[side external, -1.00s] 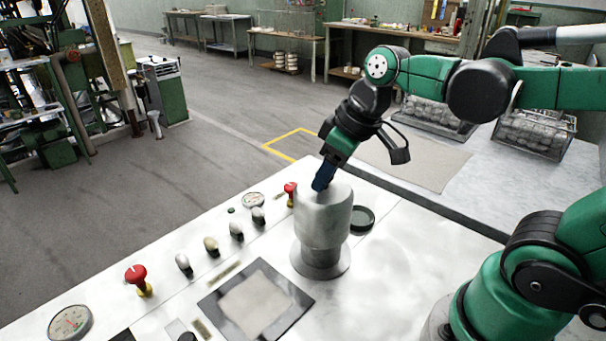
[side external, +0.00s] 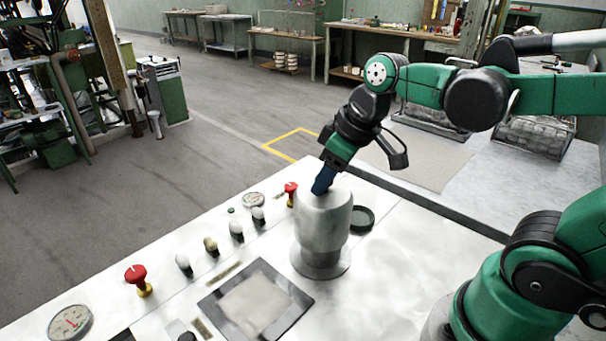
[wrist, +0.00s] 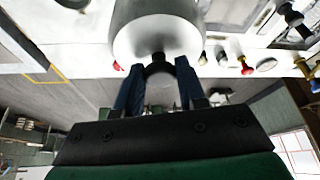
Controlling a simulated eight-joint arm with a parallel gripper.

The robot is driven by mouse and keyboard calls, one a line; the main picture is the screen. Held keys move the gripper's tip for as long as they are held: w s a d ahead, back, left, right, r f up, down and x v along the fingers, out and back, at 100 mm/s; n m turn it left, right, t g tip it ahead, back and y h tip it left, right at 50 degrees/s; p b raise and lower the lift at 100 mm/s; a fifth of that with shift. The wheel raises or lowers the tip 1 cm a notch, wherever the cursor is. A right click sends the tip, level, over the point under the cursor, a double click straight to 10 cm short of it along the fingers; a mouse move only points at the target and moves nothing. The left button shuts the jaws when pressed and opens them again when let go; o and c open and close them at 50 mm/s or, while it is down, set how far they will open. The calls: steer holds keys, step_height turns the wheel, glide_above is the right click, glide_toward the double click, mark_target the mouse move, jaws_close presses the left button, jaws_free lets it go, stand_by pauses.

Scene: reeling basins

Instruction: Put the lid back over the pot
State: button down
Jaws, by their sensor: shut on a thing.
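The lid is a silvery, rounded metal cover (side external: 323,212), upright over the pot. The pot (side external: 320,262) shows below it as a grey cylindrical body with a wide round foot on the pale console top. My gripper (side external: 322,183) comes down from above, with its blue fingers at the top of the lid. In the wrist view, the fingers (wrist: 158,70) are closed around a small dark knob on the lid (wrist: 157,30). The pot's rim is hidden, and I cannot tell whether the lid rests fully on it.
Red knobs (side external: 291,189) and several small levers stand left of the pot. A dark round ring (side external: 362,218) lies close on its right. A dark-framed square panel (side external: 255,305) is in front. Wire baskets (side external: 532,137) stand farther back at the right.

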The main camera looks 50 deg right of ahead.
mark_target(328, 192)
steer(key=shift+f, duration=0.75)
steer(key=shift+f, duration=0.2)
steer(key=shift+f, duration=0.75)
steer(key=shift+f, duration=0.15)
stand_by(0.3)
steer(key=shift+f, duration=0.5)
steer(key=shift+f, duration=0.2)
stand_by(0.3)
jaws_free()
stand_by(0.5)
